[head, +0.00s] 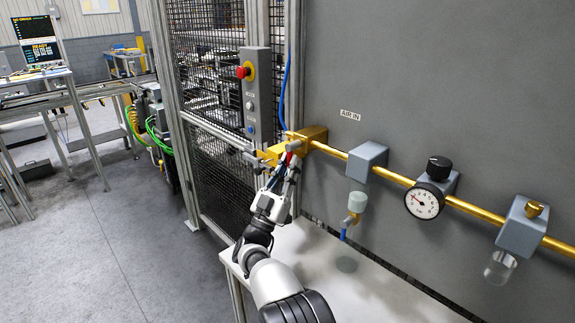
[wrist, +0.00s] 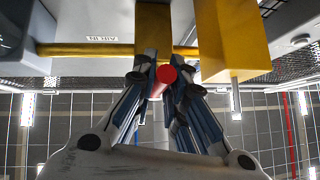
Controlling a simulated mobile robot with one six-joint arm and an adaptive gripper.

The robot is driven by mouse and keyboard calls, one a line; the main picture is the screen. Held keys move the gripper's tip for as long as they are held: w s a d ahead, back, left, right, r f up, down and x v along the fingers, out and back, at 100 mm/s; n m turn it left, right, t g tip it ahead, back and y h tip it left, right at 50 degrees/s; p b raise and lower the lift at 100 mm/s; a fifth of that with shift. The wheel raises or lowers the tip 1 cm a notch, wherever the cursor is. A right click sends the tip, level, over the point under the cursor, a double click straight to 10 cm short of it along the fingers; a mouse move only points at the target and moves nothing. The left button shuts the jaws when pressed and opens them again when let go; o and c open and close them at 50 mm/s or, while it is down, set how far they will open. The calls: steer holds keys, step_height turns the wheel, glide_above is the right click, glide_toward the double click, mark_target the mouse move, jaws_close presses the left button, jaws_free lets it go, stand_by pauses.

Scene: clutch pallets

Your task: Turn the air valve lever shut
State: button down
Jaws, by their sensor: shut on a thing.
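The brass air valve body (head: 313,136) sits at the left end of the brass pipe on the grey panel, left of the "AIR IN" label (head: 350,115). Its red lever (head: 295,145) is mostly hidden by my fingers in the head view. In the wrist view the lever's round red end (wrist: 166,74) shows between my fingertips, with yellow valve parts (wrist: 222,40) behind and to the right. My gripper (head: 289,161) reaches up from below and is shut on the lever. The lever's exact angle is hard to tell.
A control box (head: 255,95) with a red emergency button stands just left of the valve. A blue hose (head: 286,85) runs above it. Right along the pipe are a pressure gauge (head: 425,200) and a filter unit (head: 523,225). A white shelf (head: 385,300) lies below.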

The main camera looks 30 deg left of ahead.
steer(key=shift+r, duration=0.15)
steer(key=c, duration=1.6)
jaws_free()
steer(key=d+v, duration=0.1)
steer(key=v, duration=1.1)
steer(key=shift+a, duration=0.5)
